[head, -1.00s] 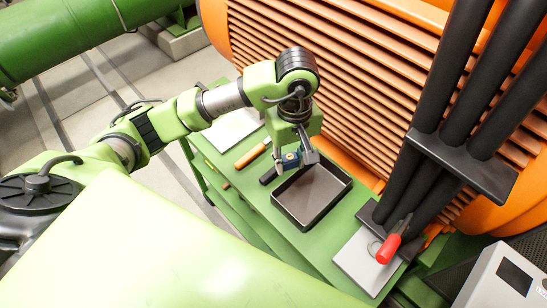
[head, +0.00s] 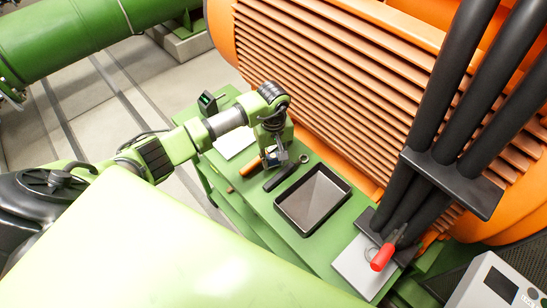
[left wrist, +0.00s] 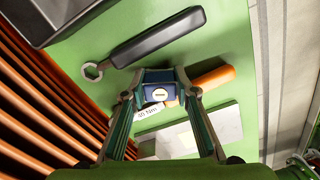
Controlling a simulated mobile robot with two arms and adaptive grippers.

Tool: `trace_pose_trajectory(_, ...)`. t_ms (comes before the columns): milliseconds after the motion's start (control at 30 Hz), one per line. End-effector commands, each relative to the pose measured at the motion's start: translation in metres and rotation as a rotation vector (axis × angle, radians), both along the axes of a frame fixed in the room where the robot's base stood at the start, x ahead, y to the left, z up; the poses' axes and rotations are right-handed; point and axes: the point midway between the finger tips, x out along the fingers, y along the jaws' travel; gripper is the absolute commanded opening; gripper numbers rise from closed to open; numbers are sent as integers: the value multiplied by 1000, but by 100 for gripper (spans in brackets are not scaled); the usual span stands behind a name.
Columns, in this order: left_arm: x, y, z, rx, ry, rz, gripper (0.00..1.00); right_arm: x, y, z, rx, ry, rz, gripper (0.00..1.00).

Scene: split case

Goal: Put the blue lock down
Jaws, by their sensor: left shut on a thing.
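The blue lock (left wrist: 162,94) shows in the left wrist view between the fingertips of my left gripper (left wrist: 162,88), which is shut on it. A white printed tag (left wrist: 149,114) shows beside the lock. In the head view my left gripper (head: 274,160) points down over the green bench top (head: 263,212), left of the dark tray. The lock is mostly hidden there by the fingers. I cannot tell whether the lock touches the bench. My right gripper is not in view.
A dark empty tray (head: 313,198), a black-handled ring wrench (head: 280,178) and an orange handle (head: 252,166) lie close by. A pale plate (head: 236,142) is behind. A red-handled tool (head: 382,256) is at the right. An orange ribbed housing (head: 340,110) bounds the bench.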

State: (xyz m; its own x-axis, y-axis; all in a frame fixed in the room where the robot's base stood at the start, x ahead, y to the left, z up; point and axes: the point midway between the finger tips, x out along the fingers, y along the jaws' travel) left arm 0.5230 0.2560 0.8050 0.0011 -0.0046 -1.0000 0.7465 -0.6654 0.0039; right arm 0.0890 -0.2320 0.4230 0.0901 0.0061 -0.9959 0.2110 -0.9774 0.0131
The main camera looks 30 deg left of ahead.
Motion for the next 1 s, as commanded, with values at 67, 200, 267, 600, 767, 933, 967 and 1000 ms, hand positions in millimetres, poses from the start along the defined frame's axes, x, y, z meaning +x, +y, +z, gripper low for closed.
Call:
trace_pose_trajectory(67, 1, 0, -3, 0, -1, -1, 4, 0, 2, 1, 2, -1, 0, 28)
trace_pose_trajectory(200, 1, 0, -3, 0, -3, -1, 4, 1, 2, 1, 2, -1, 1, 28)
trace_pose_trajectory(267, 1, 0, -3, 0, -3, -1, 4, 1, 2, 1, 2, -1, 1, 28)
trace_pose_trajectory(600, 0, 0, -6, 0, -1, 0, 44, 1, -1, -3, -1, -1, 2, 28)
trace_pose_trajectory(767, 0, 0, -6, 0, -1, 0, 44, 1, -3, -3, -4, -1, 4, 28)
trace_pose_trajectory(933, 0, 0, -2, -1, -2, 0, 44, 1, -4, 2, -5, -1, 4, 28)
trace_pose_trajectory(967, 1, 0, 0, 0, -3, -1, 44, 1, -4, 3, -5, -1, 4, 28)
trace_pose_trajectory(1000, 2, 0, 3, 0, -6, -1, 44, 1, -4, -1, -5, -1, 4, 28)
